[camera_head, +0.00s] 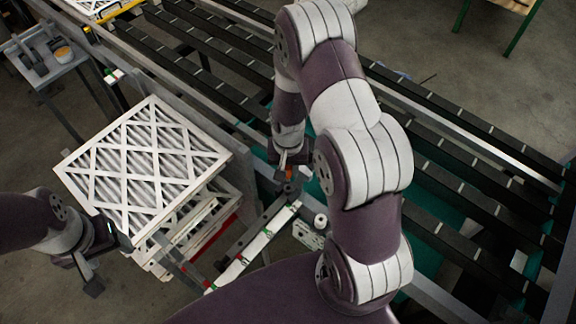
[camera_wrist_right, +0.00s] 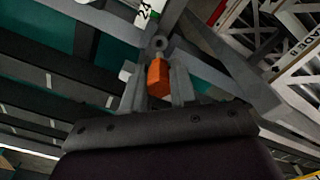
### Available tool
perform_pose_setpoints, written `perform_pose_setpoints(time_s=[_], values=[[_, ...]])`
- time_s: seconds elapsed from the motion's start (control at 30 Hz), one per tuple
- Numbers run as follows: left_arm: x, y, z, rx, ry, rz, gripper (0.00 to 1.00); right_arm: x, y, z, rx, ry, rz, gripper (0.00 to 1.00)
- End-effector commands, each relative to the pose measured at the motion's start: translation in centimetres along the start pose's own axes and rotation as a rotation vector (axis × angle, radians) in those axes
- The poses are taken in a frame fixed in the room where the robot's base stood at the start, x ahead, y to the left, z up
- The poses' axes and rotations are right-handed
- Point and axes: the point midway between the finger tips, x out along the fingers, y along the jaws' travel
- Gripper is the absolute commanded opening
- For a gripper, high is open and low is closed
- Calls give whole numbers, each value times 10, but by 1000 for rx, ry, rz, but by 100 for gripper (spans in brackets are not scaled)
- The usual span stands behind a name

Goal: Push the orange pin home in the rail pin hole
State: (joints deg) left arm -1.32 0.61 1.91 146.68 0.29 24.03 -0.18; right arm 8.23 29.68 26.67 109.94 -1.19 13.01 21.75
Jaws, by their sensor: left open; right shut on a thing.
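The orange pin (camera_wrist_right: 158,77) is a small block-like orange piece between the two grey fingers of my right gripper (camera_wrist_right: 157,88) in the right wrist view. My right gripper is shut on it. Just beyond the pin is a grey ring with a dark centre (camera_wrist_right: 159,43); whether the pin's tip is in a hole there cannot be told. In the head view my right gripper (camera_head: 287,172) and a bit of the orange pin (camera_head: 289,173) show beside the conveyor's near edge, partly behind my arm. My left gripper (camera_head: 104,264) is open and empty at the lower left.
A stack of white-framed filters (camera_head: 150,160) stands left of my right gripper. A white strip with green and red marks (camera_head: 250,248) lies below it, near a small white roll (camera_head: 321,221). The conveyor with dark slats (camera_head: 450,150) fills the right. A small side table (camera_head: 45,65) stands upper left.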

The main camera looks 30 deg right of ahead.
Motion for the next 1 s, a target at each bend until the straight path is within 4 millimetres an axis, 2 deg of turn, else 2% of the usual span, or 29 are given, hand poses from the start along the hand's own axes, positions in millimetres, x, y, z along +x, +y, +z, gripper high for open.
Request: perform_pose_setpoints(time_s=[0.03,0.1,0.3,1.0], values=[[10,0,1,0,0,0,63,12,0,0,0,0,0,0],[17,0,2,0,0,0,63,21,0,0,0,0,0,0],[28,0,3,0,0,0,63,36,0,0,0,0,0,0],[26,0,3,0,0,0,63,36,0,1,5,1,0,0]])
